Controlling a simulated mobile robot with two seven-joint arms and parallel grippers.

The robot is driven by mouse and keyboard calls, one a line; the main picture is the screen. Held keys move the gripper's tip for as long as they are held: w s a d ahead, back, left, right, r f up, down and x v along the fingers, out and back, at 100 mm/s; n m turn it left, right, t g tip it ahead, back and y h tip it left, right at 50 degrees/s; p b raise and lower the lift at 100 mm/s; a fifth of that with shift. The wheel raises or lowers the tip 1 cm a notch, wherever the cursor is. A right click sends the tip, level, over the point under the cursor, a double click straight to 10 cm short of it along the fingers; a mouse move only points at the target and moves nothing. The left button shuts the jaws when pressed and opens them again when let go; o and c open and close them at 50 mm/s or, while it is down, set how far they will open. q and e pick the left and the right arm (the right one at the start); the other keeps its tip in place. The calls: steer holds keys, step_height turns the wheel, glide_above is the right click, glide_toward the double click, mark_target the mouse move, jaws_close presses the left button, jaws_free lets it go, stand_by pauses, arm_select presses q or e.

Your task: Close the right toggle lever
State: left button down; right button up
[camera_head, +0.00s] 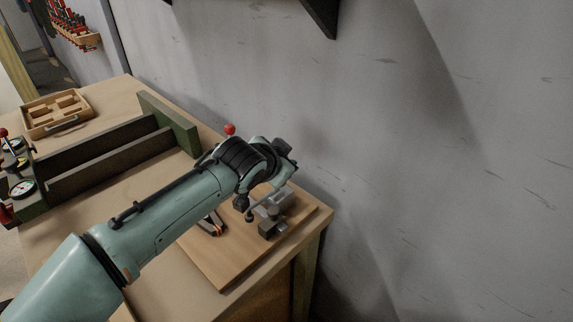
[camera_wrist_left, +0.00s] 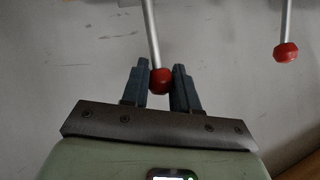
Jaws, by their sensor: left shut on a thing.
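In the left wrist view, a grey lever with a red ball knob (camera_wrist_left: 160,81) hangs between the two fingers of my left gripper (camera_wrist_left: 160,88). The gripper is shut on it. A second lever with a red ball knob (camera_wrist_left: 286,52) is to the right, apart from the gripper. In the head view my left arm crosses from the lower left and hides much of what the gripper holds. One red knob (camera_head: 230,129) shows just beyond the wrist. A metal clamp (camera_head: 270,228) stands on a wooden board below the wrist. I cannot tell which lever is held. My right gripper is not in view.
The wooden board (camera_head: 222,275) lies near the bench's right end. A green frame (camera_head: 170,122) with dial gauges (camera_head: 22,188) stands to its left. A wooden tray (camera_head: 30,126) of blocks is at the far left. A grey wall (camera_head: 420,120) is close behind the arm.

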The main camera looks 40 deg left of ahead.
arm_select(q)
steer(key=shift+s+a+r, duration=0.1)
steer(key=shift+s+r, duration=0.05)
steer(key=shift+s, duration=0.15)
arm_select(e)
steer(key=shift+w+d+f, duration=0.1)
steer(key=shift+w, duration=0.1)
arm_select(q)
steer(key=c, duration=0.9)
jaws_free()
steer(key=shift+s, duration=0.1)
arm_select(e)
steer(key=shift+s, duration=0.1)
arm_select(q)
steer(key=p+v, duration=0.2)
steer(key=v, duration=1.1)
steer(key=shift+s+r, duration=0.1)
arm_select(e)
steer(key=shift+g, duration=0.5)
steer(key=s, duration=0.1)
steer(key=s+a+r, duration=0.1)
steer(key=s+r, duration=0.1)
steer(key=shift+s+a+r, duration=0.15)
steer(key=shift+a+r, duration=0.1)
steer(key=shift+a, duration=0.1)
